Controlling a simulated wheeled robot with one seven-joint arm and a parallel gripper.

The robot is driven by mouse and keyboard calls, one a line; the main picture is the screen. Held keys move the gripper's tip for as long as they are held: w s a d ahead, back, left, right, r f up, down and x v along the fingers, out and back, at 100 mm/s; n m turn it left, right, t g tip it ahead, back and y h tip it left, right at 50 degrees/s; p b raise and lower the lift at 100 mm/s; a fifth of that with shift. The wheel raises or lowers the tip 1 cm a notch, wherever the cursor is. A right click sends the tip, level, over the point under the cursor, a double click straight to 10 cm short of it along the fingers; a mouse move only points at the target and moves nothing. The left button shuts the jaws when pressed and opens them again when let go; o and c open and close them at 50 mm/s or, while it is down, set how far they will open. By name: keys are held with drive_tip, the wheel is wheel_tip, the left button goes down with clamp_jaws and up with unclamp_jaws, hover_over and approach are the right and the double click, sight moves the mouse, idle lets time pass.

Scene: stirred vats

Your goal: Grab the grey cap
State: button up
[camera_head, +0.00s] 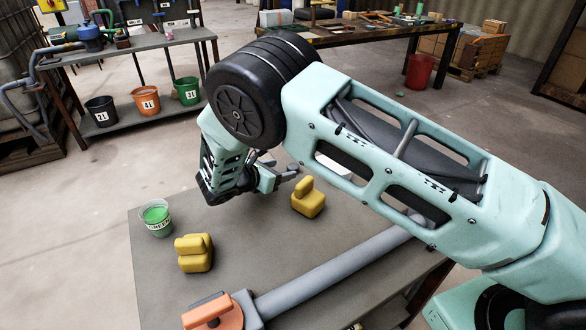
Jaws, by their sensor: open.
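No separate grey cap is clearly visible on the table; my arm hides part of the tabletop. A long grey pipe (330,268) lies across the front of the table (160,290), with a grey collar (246,309) at its left end beside an orange part with a handle (209,315). My gripper (286,175) is open over the far part of the table, its fingers pointing right. No object shows between the fingers. A pale object (334,170) lies to its right, partly hidden behind my arm.
Two yellow blocks stand on the table, one near my gripper (309,200) and one farther left (194,254). A cup with green contents (156,217) stands at the left edge. Numbered buckets (146,102) and benches are behind.

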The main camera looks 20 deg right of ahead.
sight(289, 167)
drive_tip(key=x, duration=0.5)
drive_tip(key=shift+s, duration=0.1)
drive_tip(key=c, duration=1.1)
drive_tip(key=shift+o, duration=0.2)
